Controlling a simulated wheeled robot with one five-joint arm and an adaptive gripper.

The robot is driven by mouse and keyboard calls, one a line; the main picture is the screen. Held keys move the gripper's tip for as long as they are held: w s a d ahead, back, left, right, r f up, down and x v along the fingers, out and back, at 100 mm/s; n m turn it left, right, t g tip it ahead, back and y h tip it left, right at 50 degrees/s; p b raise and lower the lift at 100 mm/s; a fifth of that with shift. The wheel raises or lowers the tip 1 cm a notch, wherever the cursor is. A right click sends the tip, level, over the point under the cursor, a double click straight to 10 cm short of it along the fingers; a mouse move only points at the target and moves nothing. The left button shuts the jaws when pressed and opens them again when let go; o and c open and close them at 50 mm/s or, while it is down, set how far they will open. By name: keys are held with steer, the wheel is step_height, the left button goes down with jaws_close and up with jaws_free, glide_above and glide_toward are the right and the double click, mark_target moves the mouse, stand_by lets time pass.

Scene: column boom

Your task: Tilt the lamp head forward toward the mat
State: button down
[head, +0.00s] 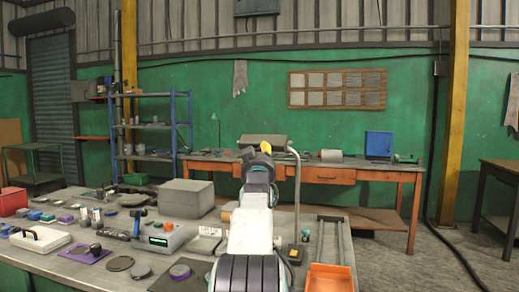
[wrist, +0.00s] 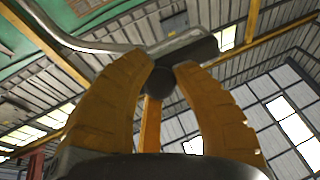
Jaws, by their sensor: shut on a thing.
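The lamp has a grey post (head: 297,195) that bends over at the top to a grey lamp head (head: 262,138). My gripper (head: 261,150) is raised at the lamp head, just under it. In the wrist view the orange fingers of my gripper (wrist: 167,75) are shut on a dark round knob (wrist: 163,83) below the dark lamp head (wrist: 205,50). The curved lamp tube (wrist: 80,42) comes in from the upper left. A dark mat (head: 180,276) lies at the table's front, partly hidden by my arm, with a purple disc on it. A purple mat (head: 80,254) lies farther left.
A grey box (head: 186,198) and a device with a green display (head: 160,241) stand left of my arm. An orange tray (head: 329,278) is at the front right, beside a rail frame (head: 331,236). An orange workbench (head: 330,174) stands behind. The air around the lamp head looks clear.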

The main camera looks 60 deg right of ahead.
mark_target(259, 143)
steer(key=r+y+p, duration=0.1)
steer(key=p, duration=0.1)
steer(key=r+g+y+p, duration=0.1)
steer(key=p, duration=0.2)
steer(key=r+m+g+y+p, duration=0.1)
steer(key=p, duration=0.2)
steer(key=shift+s+a+y, duration=0.2)
steer(key=shift+a+y, duration=0.05)
steer(key=shift+y, duration=0.05)
steer(key=y+p, duration=0.1)
steer(key=p, duration=0.2)
steer(key=g+y+p, duration=0.1)
steer(key=p, duration=0.2)
steer(key=shift+r+m, duration=0.3)
steer(key=shift+r, duration=0.1)
steer(key=shift+p, duration=0.7)
steer(key=shift+w+g+y+p, duration=0.1)
steer(key=shift+g+y+p, duration=0.3)
steer(key=shift+p, duration=0.6)
steer(key=c, duration=0.9)
jaws_free()
steer(key=shift+f, duration=0.25)
steer(key=shift+c, duration=0.2)
steer(key=shift+a, duration=0.1)
steer(key=v, duration=1.1)
steer(key=shift+s+a+r, duration=0.2)
steer(key=shift+s+r, duration=0.1)
steer(key=shift+s, duration=0.05)
